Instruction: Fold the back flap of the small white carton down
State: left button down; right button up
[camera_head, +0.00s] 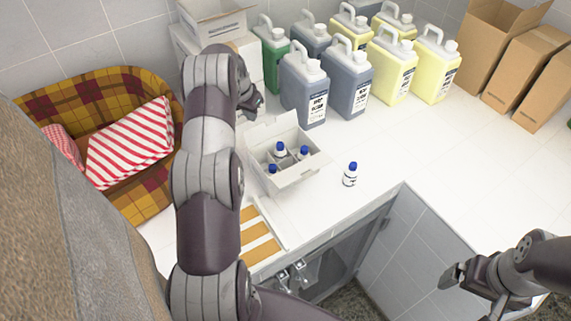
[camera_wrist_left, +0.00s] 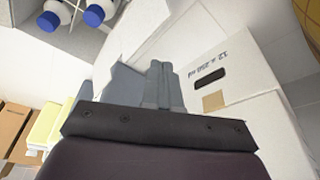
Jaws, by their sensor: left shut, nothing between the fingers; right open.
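The small white carton (camera_head: 296,171) stands open on the counter, with several blue-capped bottles inside. Its back flap (camera_head: 272,127) stands up along the rear rim. In the left wrist view, blue-capped bottles (camera_wrist_left: 72,14) lie in the carton at the top left, and a pale flap (camera_wrist_left: 140,25) shows beside them. My left gripper (camera_head: 256,99) is just behind the carton, partly hidden by my own arm; its shut, empty fingers (camera_wrist_left: 160,85) show in the wrist view. I cannot tell whether they touch the flap. My right gripper (camera_head: 455,277) is open and empty at the lower right, away from the carton.
Grey jugs (camera_head: 303,90), yellow jugs (camera_head: 435,70) and a green jug (camera_head: 272,52) stand behind. A large white box (camera_wrist_left: 240,115) is close to my left gripper. A plaid basket (camera_head: 95,85) is at the left.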

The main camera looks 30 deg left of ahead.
pick_arm(q)
notch_tip(320, 180, down, 2)
jog(key=shift+f+b, duration=0.15)
jog(key=shift+b, duration=0.8)
jog(key=s+d+f+b, duration=0.2)
jog(key=s+d+b, duration=0.1)
jog(key=d, duration=0.3)
jog(key=shift+f+b, duration=0.35)
dwell(0.9)
jog(key=shift+s+d+r, duration=0.1)
notch_tip(320, 180, up, 8)
jog(key=p, duration=0.4)
jog(key=shift+p, duration=0.35)
